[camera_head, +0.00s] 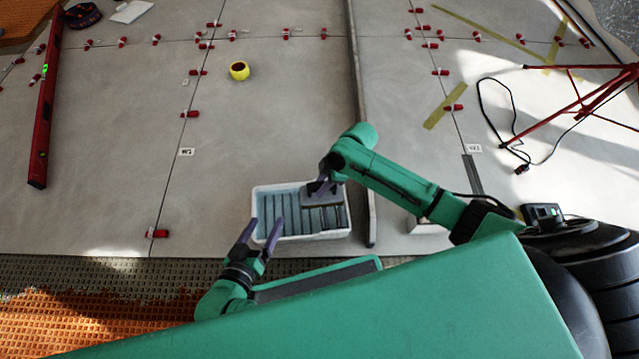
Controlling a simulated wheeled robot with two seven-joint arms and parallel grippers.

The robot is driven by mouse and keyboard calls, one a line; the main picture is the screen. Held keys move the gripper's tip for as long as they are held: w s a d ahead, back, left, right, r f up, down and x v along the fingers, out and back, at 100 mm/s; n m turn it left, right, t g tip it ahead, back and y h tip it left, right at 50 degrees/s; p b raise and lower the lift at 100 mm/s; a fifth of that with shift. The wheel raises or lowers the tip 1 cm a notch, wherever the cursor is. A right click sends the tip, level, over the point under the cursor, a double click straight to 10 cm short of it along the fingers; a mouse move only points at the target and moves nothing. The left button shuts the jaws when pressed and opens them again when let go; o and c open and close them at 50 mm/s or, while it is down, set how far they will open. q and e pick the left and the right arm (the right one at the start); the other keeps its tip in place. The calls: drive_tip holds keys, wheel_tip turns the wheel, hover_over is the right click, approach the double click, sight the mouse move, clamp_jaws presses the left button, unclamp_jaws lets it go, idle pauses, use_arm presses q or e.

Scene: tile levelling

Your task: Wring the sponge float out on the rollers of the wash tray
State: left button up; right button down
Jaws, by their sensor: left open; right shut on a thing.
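The white wash tray (256,203) sits on the grey tiles in front of me, with water and several dark rollers in it. My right gripper (322,187) is shut on the sponge float (320,199), over the right part of the tray. The float's grey slab shows at the rollers (296,213); I cannot tell whether it presses on them. My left gripper (263,234) is open and empty, with its fingers at the tray's front left corner. The float's handle is mostly hidden by the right gripper.
A long straight bar (358,110) lies on the floor right of the tray. A yellow tape roll (239,71), a red level (46,110) and several red levelling clips (190,114) are on the tiles. A red tripod stand (590,95) with a cable is at right.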

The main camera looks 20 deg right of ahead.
wheel_tip(320, 180, down, 2)
drive_tip(key=shift+b, duration=0.55)
drive_tip(key=shift+f+b, duration=0.35)
drive_tip(key=shift+b, duration=0.1)
drive_tip(key=shift+f+b, duration=0.7)
drive_tip(key=shift+b, duration=0.05)
use_arm(q)
drive_tip(key=w+r+t, duration=0.4)
drive_tip(key=w+r, duration=0.2)
drive_tip(key=r, duration=0.3)
drive_tip(key=w+a+r+t+h, duration=0.1)
drive_tip(key=w+r+t, duration=0.2)
drive_tip(key=w+r, duration=0.3)
wheel_tip(320, 180, up, 3)
drive_tip(key=shift+a+m+t, duration=0.25)
drive_tip(key=shift+m+t, duration=0.05)
drive_tip(key=shift+t, duration=0.1)
drive_tip(key=shift+f+b, duration=0.4)
use_arm(e)
drive_tip(key=shift+f, duration=0.6)
drive_tip(key=shift+d, duration=0.1)
